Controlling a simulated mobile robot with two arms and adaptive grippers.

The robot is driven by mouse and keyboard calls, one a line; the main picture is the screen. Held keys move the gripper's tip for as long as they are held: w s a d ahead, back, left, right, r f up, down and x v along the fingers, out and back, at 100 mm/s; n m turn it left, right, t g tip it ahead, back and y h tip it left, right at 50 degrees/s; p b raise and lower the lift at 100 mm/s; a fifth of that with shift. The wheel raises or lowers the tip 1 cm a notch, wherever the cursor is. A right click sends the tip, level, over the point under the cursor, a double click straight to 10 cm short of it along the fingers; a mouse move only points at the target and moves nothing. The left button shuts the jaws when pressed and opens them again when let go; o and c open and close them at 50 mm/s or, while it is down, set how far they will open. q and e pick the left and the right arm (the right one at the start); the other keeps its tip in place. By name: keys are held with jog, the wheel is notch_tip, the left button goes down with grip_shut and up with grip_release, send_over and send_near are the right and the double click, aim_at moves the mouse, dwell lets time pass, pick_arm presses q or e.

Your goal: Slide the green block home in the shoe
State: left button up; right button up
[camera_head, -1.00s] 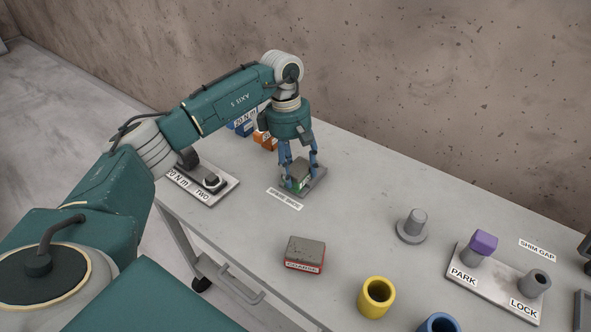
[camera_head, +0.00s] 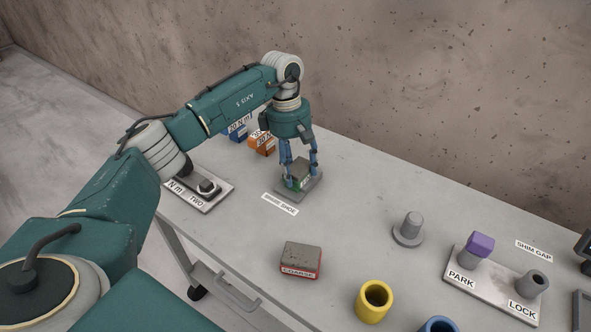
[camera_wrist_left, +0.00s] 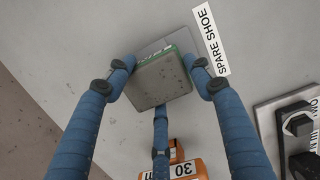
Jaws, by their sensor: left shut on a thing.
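My left gripper (camera_head: 301,182) points down and is shut on the green block (camera_head: 301,167), a block with a grey top and a green band on its sides. In the left wrist view the block (camera_wrist_left: 161,80) sits between the blue fingers. The shoe (camera_head: 313,190), a grey plate beside the SPARE SHOE label (camera_head: 279,203), lies under the block. Its edge also shows in the left wrist view (camera_wrist_left: 153,48). The fingers and block hide much of the shoe, and I cannot tell how fully the block is seated. My right gripper is out of view.
Orange blocks (camera_head: 263,146) and a blue block (camera_head: 238,134) stand behind the gripper. A torque plate (camera_head: 215,203) lies to the left. The COARSE block (camera_head: 301,260), yellow cup (camera_head: 374,301), grey peg (camera_head: 409,230) and PARK/LOCK plate (camera_head: 490,284) stand nearer and right.

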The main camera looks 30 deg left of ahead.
aim_at(293, 164)
pick_arm(q)
jog(key=shift+w, duration=0.4)
jog(key=shift+r, duration=0.1)
jog(key=o, duration=1.6)
jog(key=r, duration=0.4)
jog(key=a+r, duration=0.1)
jog(key=r, duration=0.6)
jog(key=shift+a+r, duration=0.3)
jog(key=shift+r, duration=0.1)
